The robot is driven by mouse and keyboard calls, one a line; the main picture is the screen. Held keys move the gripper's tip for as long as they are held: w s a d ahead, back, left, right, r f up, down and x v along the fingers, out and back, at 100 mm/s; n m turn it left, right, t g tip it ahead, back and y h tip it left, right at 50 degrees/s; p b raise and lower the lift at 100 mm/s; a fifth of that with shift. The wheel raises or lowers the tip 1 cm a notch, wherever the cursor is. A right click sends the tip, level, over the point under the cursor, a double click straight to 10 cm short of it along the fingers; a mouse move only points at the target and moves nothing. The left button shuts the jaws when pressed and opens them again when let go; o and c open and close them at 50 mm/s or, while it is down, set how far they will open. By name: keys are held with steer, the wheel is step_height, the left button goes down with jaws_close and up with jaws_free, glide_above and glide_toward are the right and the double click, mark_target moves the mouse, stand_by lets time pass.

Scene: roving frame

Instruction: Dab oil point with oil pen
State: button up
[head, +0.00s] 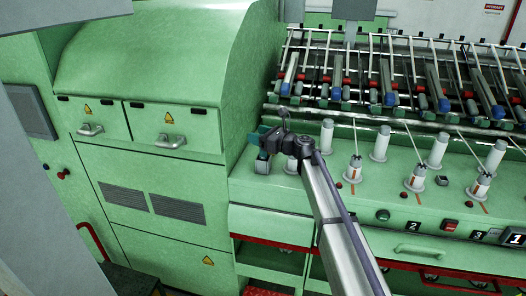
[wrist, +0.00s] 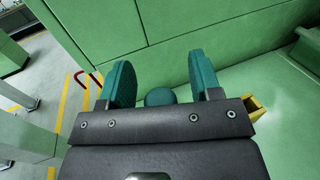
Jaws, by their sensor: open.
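My gripper (head: 258,135) is at the left end of the green machine's bench, beside the tall cabinet. In the wrist view my gripper (wrist: 160,82) is open, its two teal fingers apart. A small rounded teal thing (wrist: 160,97) shows between them, partly hidden by the gripper body; I cannot tell whether it is the oil pen. A small dark block (head: 262,163) stands on the bench just under the gripper in the head view. A yellow piece (wrist: 257,107) shows right of the gripper in the wrist view. I cannot make out the oil point.
Several white bobbins on spindles (head: 380,143) stand along the bench to the right, under a rack of rods and rollers (head: 390,80). The tall green cabinet (head: 150,60) borders the bench on the left. Yellow floor lines (wrist: 70,120) show at left in the wrist view.

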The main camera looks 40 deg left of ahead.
steer(key=shift+d, duration=0.15)
steer(key=shift+c, duration=0.5)
jaws_close()
